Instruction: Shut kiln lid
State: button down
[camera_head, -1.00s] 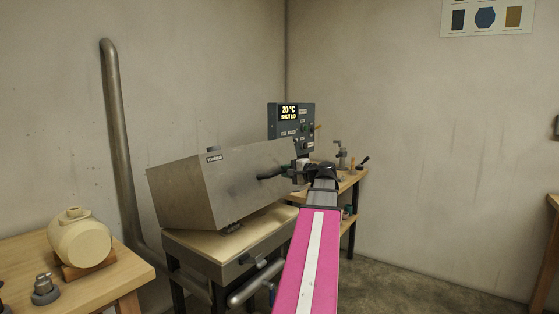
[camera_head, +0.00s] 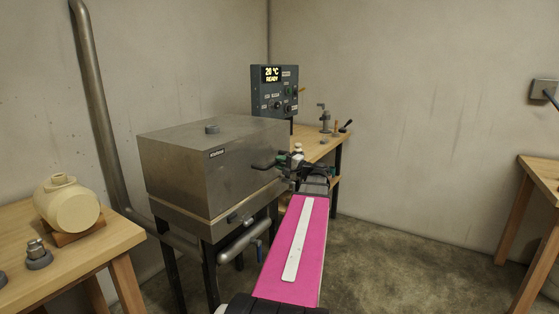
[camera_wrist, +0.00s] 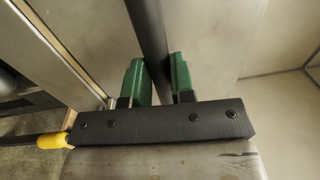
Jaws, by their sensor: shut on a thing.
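The kiln lid (camera_head: 195,150) is a grey steel box cover. It lies level on the kiln base (camera_head: 190,222), with no gap that I can see between them. Its dark handle (camera_head: 265,164) sticks out at the front. My gripper (camera_head: 288,161) is at this handle. In the wrist view, the green fingers of my gripper (camera_wrist: 158,82) stand on both sides of the dark handle bar (camera_wrist: 149,35) and are shut on it. The control panel (camera_head: 275,90) behind the kiln reads 20 °C and READY.
A wooden table (camera_head: 115,236) at the left holds a cream jar (camera_head: 67,207) and a small metal fitting (camera_head: 37,254). A bench (camera_head: 322,148) with small tools stands behind the kiln. Another table (camera_head: 545,172) is at the right. The floor (camera_head: 400,220) between is clear.

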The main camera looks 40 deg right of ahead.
jog(key=c, duration=1)
grip_release()
jog(key=shift+o, duration=0.2)
jog(key=v, duration=1)
jog(key=shift+s+d, duration=0.2)
jog(key=shift+s, duration=0.15)
